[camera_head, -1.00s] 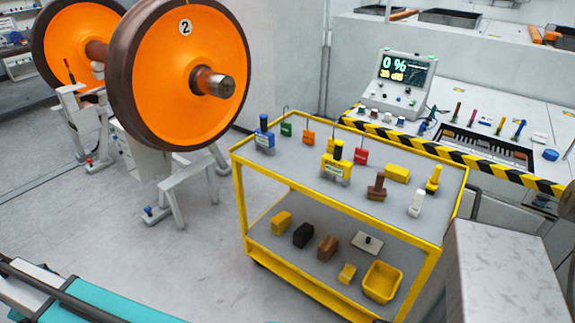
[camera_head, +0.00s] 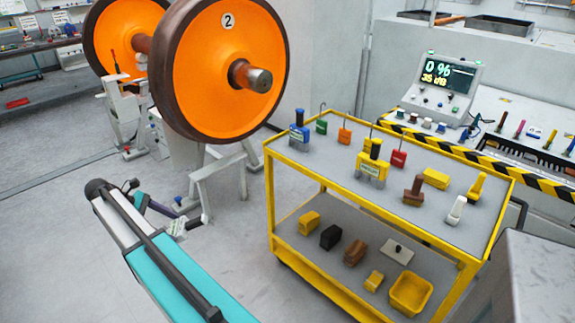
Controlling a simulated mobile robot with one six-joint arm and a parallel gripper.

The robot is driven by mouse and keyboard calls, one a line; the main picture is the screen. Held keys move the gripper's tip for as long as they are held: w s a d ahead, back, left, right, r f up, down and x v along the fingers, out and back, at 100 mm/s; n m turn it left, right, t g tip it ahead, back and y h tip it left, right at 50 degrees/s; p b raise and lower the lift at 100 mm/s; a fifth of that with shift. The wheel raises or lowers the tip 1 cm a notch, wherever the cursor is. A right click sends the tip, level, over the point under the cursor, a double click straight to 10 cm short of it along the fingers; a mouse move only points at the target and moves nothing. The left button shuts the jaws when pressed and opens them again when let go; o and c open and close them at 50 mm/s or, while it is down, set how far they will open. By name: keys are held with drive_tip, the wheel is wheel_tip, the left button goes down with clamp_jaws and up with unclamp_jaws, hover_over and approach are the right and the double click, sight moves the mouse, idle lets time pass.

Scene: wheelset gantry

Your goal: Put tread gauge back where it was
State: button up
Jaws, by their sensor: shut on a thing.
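My teal and white arm reaches in from the bottom left, and its far end is low beside the wheelset stand. My gripper (camera_head: 170,218) is small there, partly hidden behind my own arm. It is shut on a small pale grey piece, which I take to be the tread gauge (camera_head: 177,227); its outline is unclear against the floor and the stand's foot. The yellow cart (camera_head: 300,164) stands to the right, apart from the gripper.
The orange wheelset (camera_head: 215,75) rests on grey stands (camera_head: 220,168). The cart's top carries a blue tool (camera_head: 299,132), a yellow tool (camera_head: 372,165) and several small blocks. Its lower shelf holds blocks and a yellow bin (camera_head: 410,293). A console (camera_head: 440,88) stands behind.

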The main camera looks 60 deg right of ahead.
drive_tip(key=s+d+r+n+h+b, duration=0.2)
drive_tip(key=s+d+r+h, duration=0.3)
drive_tip(key=d, duration=0.9)
drive_tip(key=s+d+r+n+h+b, duration=0.3)
drive_tip(key=s+d+r+h+b, duration=0.2)
drive_tip(key=d, duration=0.9)
drive_tip(key=s+d+r+n+t+h+b, duration=0.1)
drive_tip(key=s+d+r+h, duration=0.4)
drive_tip(key=s+d, duration=0.5)
drive_tip(key=shift+s+d+r+n+h+b, duration=0.25)
drive_tip(key=shift+d+n+h+b, duration=0.4)
drive_tip(key=shift+d+b, duration=1.3)
drive_tip(key=shift+s+d+f+p, duration=0.15)
drive_tip(key=shift+d+p, duration=0.45)
drive_tip(key=s+d, duration=0.2)
drive_tip(key=s, duration=0.2)
drive_tip(key=s+d+f, duration=0.1)
drive_tip(key=s+d, duration=0.2)
drive_tip(key=s, duration=0.1)
drive_tip(key=s+d, duration=0.2)
drive_tip(key=s, duration=0.2)
drive_tip(key=shift+s+d+f+p, duration=0.15)
drive_tip(key=shift+s+d+p, duration=0.05)
drive_tip(key=shift+p, duration=0.1)
